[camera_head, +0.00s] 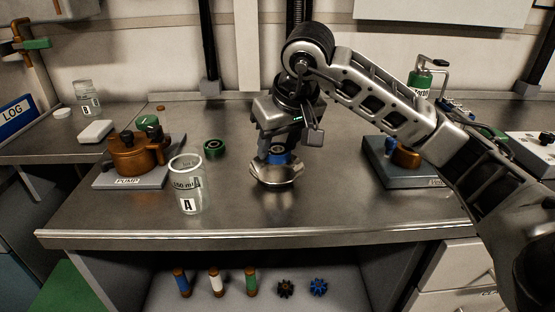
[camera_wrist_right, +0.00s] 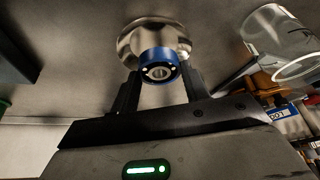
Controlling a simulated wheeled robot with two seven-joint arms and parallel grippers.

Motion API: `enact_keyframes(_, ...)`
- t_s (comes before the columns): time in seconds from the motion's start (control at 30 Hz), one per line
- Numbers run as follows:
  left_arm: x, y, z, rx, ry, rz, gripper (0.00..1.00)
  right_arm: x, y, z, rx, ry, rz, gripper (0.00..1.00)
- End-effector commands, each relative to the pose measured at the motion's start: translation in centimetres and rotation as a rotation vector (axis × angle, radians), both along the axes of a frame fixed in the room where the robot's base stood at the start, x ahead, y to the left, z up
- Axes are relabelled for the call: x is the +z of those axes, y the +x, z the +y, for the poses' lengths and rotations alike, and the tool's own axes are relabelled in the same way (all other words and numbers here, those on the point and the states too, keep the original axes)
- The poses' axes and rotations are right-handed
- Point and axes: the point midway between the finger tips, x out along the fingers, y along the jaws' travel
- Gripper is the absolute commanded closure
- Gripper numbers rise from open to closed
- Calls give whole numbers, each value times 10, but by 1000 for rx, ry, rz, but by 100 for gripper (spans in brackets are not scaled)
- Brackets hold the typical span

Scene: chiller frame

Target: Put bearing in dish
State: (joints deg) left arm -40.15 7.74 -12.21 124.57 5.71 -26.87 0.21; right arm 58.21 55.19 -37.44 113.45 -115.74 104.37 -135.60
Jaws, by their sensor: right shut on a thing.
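A blue bearing (camera_head: 278,157) with a metal centre is held between the fingers of my right gripper (camera_head: 278,149). In the right wrist view the bearing (camera_wrist_right: 159,66) sits between the two dark fingertips (camera_wrist_right: 159,86). A shiny metal dish (camera_head: 277,174) stands on the bench directly below the bearing. In the right wrist view the dish (camera_wrist_right: 133,42) shows behind the bearing. The bearing overlaps the dish in both views, so I cannot tell whether they touch. My left gripper is in neither view.
A clear beaker marked A (camera_head: 188,190) stands left of the dish, with a green ring (camera_head: 214,149) behind it. A copper-coloured pump (camera_head: 140,155) is further left. A grey-blue plate (camera_head: 400,165) with parts is at right. The bench front (camera_head: 300,225) is clear.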

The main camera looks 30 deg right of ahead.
Motion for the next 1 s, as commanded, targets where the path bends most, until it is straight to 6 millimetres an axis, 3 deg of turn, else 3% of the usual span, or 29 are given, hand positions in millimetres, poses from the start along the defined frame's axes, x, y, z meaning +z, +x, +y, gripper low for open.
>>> enact_keyframes(0.27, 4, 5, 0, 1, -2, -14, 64, -23, 15, -8, -1, 2, 3, 80)
enact_keyframes(0.43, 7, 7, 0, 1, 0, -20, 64, -45, 13, -7, 2, 2, 1, 80)
enact_keyframes(0.87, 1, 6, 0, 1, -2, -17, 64, -53, 14, -7, 0, 1, -3, 80)
enact_keyframes(0.9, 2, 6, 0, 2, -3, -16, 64, -52, 14, -7, 1, 2, -2, 49)
enact_keyframes(1.0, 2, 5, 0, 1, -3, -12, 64, -52, 14, -7, 1, 2, -1, 45)
